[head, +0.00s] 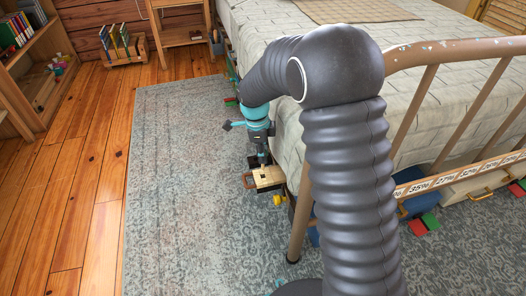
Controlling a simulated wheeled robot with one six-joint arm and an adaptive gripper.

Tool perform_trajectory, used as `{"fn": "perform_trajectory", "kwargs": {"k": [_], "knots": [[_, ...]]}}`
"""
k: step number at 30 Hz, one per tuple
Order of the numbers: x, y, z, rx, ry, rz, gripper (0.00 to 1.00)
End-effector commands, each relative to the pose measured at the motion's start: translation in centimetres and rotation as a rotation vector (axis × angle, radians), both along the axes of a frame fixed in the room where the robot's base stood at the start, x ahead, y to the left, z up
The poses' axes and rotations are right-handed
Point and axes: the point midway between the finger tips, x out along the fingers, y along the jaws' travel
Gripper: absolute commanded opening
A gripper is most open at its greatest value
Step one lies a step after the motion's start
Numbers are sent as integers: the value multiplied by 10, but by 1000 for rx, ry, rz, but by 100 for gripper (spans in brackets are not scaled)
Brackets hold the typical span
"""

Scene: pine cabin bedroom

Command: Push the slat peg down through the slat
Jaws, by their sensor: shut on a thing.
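My gripper (262,157) points down beside the bed, just above a pale wooden piece (271,184) that looks like the slat. It is shut on a thin greyish thing, too small in this view to tell whether it is the slat peg. A small dark spot, a hole or a peg top, shows on the wooden piece just below the fingers. I cannot tell whether the held thing touches the wood. The peg itself cannot be made out clearly, and the wood's underside is hidden.
The bed (345,70) with its brown metal rail (450,50) stands close on the right. A yellow knob (279,199) sits by the wooden piece. Colored blocks (424,223) lie under the bed's foot. The patterned rug (180,180) to the left is clear.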

Motion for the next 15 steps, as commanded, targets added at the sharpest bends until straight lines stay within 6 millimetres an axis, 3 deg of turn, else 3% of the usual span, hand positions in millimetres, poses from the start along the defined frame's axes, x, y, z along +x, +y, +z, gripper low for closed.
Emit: {"fn": "perform_trajectory", "kwargs": {"k": [15], "knots": [[0, 1, -24, 0, -1, 3, 3]]}}
